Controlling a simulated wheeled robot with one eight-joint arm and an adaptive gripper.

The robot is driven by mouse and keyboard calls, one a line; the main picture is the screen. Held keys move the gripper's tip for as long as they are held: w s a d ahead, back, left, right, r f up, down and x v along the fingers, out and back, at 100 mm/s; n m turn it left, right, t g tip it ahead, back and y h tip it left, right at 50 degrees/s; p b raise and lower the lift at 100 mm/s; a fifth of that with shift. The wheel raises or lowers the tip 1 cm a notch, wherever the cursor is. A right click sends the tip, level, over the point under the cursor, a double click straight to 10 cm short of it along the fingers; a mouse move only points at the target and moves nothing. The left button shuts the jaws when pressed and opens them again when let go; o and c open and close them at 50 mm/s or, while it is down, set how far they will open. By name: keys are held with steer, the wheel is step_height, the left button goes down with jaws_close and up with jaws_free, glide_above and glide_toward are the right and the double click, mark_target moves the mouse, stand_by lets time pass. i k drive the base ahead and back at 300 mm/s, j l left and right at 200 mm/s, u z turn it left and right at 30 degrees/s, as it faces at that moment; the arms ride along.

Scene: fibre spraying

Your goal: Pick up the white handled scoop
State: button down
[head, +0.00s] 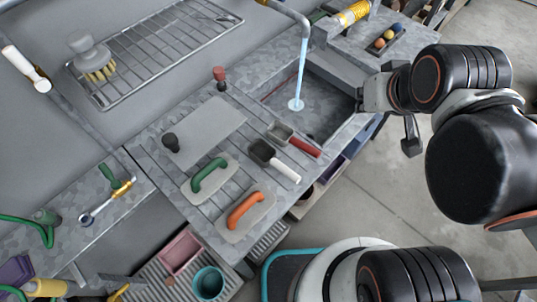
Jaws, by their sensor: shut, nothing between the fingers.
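The white handled scoop (284,171) lies on the slatted grey worktop, with its dark square head toward the upper left and its white handle toward the lower right. A similar scoop with a red handle (304,147) lies close beside it, to the upper right. My gripper (364,97) is at the right edge of the sink, up and to the right of both scoops and well apart from them. It is shut and empty. Its fingertips are small and partly hard to make out here.
A sink (325,112) with running water (302,68) lies beyond the scoops. Green (209,177) and orange (245,211) handled trowels lie at the left and below. A grey plate (211,128) and a dark knob (171,142) are farther left. A wire rack (150,50) stands at the back.

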mark_target(262, 153)
steer(key=l+u, duration=0.25)
steer(key=l, duration=0.25)
steer(key=l+u, duration=0.3)
steer(key=l, duration=0.2)
steer(key=l+u, duration=0.25)
steer(key=l, duration=0.25)
steer(key=k+l+u, duration=0.25)
steer(key=l, duration=0.2)
steer(key=i, duration=0.2)
steer(key=k, duration=0.15)
